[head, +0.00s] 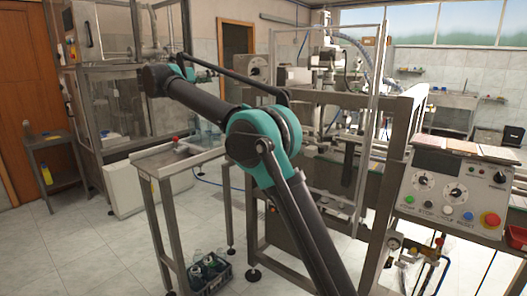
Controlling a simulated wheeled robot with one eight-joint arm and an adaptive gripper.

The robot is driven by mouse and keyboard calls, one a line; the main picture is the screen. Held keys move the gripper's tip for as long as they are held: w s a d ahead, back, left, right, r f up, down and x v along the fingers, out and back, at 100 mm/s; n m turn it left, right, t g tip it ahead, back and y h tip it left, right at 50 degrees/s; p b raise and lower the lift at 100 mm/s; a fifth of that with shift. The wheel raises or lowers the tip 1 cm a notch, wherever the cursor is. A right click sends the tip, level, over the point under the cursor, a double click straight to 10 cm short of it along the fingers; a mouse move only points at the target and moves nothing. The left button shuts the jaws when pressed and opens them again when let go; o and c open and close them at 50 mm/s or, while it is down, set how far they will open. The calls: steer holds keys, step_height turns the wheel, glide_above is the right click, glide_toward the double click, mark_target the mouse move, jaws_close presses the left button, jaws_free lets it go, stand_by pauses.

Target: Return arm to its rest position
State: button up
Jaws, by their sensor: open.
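My dark grey arm with teal joints rises from the bottom centre to a large elbow and bends back to the upper left. Its far end lies in front of the glass-sided cabinet, above the left end of the steel side table (165,160). I cannot make out my gripper or its fingers there. Nothing held by the arm can be seen.
The control panel (455,190) with knobs and a red button stands at right. Machine framing (395,130) is close to the right of my elbow. A bottle crate (208,272) is on the floor below the table. Open floor (75,245) lies at left.

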steer(key=d+f+m+g+y, duration=0.1)
steer(key=d+f+m+g, duration=0.45)
steer(key=d+f, duration=0.85)
steer(key=s+d+f+m+g+y, duration=0.1)
steer(key=s+d+f+m+y, duration=0.1)
steer(key=s+d+f+m, duration=0.45)
steer(key=s+d+f+m+g+y, duration=0.1)
steer(key=s+d+f+m, duration=0.2)
steer(key=d+f, duration=0.6)
steer(key=s+d+f+m+g+y, duration=0.1)
steer(key=s+d+f+m+y, duration=0.1)
steer(key=s+d+f+m, duration=0.45)
steer(key=s+d+f+m+g+y, duration=0.1)
steer(key=s+d+f+m, duration=0.15)
steer(key=s+f, duration=0.55)
steer(key=s+f+m+y, duration=0.2)
steer(key=s+f+m, duration=0.2)
steer(key=s, duration=0.5)
steer(key=s+f+m+y, duration=0.2)
steer(key=s+f, duration=0.4)
steer(key=s, duration=0.3)
steer(key=shift+s+d+f+m, duration=0.2)
steer(key=shift+s+f+m, duration=0.15)
steer(key=shift+m, duration=0.55)
steer(key=shift+c, duration=0.2)
